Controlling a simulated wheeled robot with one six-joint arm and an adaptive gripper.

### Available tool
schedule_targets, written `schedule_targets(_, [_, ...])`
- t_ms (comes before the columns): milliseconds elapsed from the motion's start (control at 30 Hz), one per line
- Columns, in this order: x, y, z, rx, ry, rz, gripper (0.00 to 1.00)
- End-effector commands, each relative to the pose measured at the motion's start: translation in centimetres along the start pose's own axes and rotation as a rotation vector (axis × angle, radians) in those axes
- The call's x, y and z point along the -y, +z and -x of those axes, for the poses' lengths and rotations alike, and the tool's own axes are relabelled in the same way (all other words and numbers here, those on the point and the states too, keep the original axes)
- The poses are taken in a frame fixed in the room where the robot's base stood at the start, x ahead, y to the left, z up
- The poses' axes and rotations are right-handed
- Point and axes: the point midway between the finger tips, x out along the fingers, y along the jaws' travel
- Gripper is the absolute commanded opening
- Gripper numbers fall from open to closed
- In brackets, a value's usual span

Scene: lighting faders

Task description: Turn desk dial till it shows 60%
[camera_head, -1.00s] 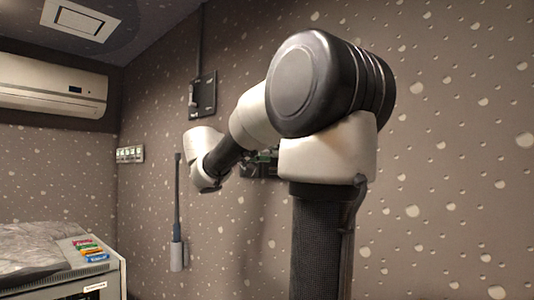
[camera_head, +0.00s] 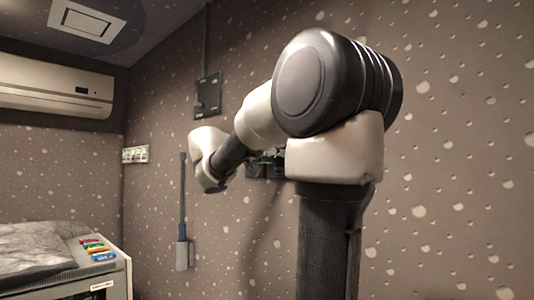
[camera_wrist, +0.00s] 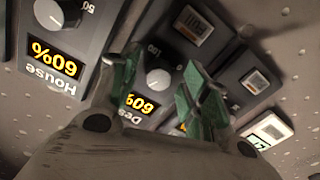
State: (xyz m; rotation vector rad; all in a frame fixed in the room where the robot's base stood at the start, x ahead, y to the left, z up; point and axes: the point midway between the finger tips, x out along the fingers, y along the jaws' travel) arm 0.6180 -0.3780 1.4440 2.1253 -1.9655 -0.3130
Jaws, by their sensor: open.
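In the wrist view, where lettering appears upside down, the desk dial (camera_wrist: 158,80) is a pale round knob on a dark wall panel. Its orange display (camera_wrist: 139,104) appears to read 60%, partly covered by a finger. My gripper (camera_wrist: 160,88) is open, with one green-tipped finger on each side of the dial; whether either touches it I cannot tell. The House panel to the left has its own knob (camera_wrist: 57,13) and a display (camera_wrist: 53,58) reading 60%. In the head view my arm mostly hides the dark panels (camera_head: 262,170), and the dial cannot be made out.
Several switch plates (camera_wrist: 192,25) sit close to the right of the dial in the wrist view. In the head view, a wall box (camera_head: 207,96) and a hanging grey device (camera_head: 183,254) are left of my arm. A cabinet (camera_head: 108,285) stands at lower left.

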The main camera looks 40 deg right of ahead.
Motion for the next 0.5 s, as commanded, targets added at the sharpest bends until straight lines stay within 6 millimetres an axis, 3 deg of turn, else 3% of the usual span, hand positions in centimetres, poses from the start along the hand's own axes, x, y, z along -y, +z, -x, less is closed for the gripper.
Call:
schedule_targets(167, [0.1, -0.1, 2.4, -0.002, -0.005, -0.001, 0.46])
schedule_targets(500, [0.1, 0.0, 9.5, -0.002, -0.006, 0.001, 0.46])
